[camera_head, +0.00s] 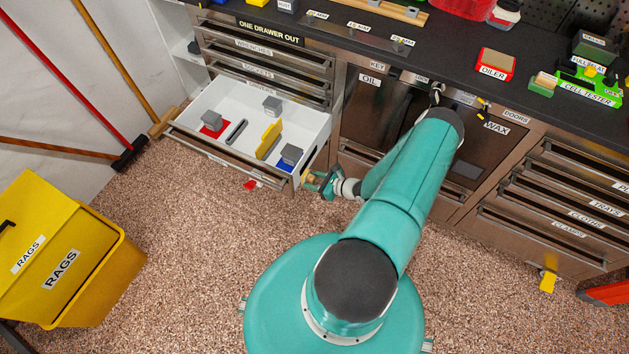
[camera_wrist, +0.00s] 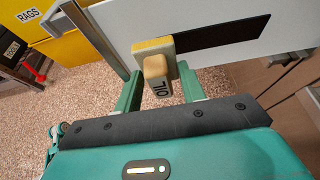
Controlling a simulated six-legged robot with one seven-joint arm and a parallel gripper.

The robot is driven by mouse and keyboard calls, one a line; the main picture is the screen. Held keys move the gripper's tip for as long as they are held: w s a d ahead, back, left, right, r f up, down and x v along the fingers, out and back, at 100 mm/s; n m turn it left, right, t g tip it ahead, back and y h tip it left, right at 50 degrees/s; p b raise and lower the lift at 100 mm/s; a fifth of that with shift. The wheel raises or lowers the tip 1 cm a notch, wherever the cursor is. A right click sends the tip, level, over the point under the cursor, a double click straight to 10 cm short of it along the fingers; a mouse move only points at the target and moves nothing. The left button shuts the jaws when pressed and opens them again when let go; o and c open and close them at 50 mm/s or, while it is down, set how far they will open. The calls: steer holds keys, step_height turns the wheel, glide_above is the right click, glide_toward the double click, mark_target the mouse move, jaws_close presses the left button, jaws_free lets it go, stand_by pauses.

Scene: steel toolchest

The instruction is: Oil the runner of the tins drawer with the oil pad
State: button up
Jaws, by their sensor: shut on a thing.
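The open drawer (camera_head: 222,157) has a white inside with grey blocks, a red patch and a blue patch; its front label is too small to read surely. In the wrist view, its white outer side (camera_wrist: 118,22) carries a long dark strip (camera_wrist: 222,38). My gripper (camera_head: 325,184) is beside the drawer's right side, near its front. It is shut on the oil pad (camera_wrist: 155,66), a tan block labelled OIL with a yellow face. The yellow face is against or very near the drawer side, at the strip's left end; exact contact is unclear. The pad's far face is hidden.
The chest's other drawers look shut. The black worktop (camera_head: 450,62) holds a red OILER tray (camera_head: 496,66) and a green CELL TESTER (camera_head: 590,88). A yellow RAGS bin (camera_head: 75,255) stands left; brooms lean behind it.

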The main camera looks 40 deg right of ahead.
mark_target(314, 154)
steer(key=shift+w+a, duration=0.3)
steer(key=shift+w, duration=0.4)
steer(key=shift+w+d, duration=0.7)
steer(key=shift+d, duration=1.05)
steer(key=shift+w+d, duration=0.65)
steer(key=shift+d, duration=1.15)
steer(key=shift+w+d, duration=0.7)
steer(key=shift+d, duration=1.05)
steer(key=shift+s+a, duration=0.35)
steer(key=shift+s, duration=0.1)
steer(key=s+a, duration=0.2)
steer(key=a, duration=0.4)
steer(key=shift+a, duration=0.4)
steer(key=shift+s+a, duration=0.3)
steer(key=shift+a, duration=0.5)
steer(key=shift+s+a, duration=0.3)
steer(key=shift+a, duration=0.45)
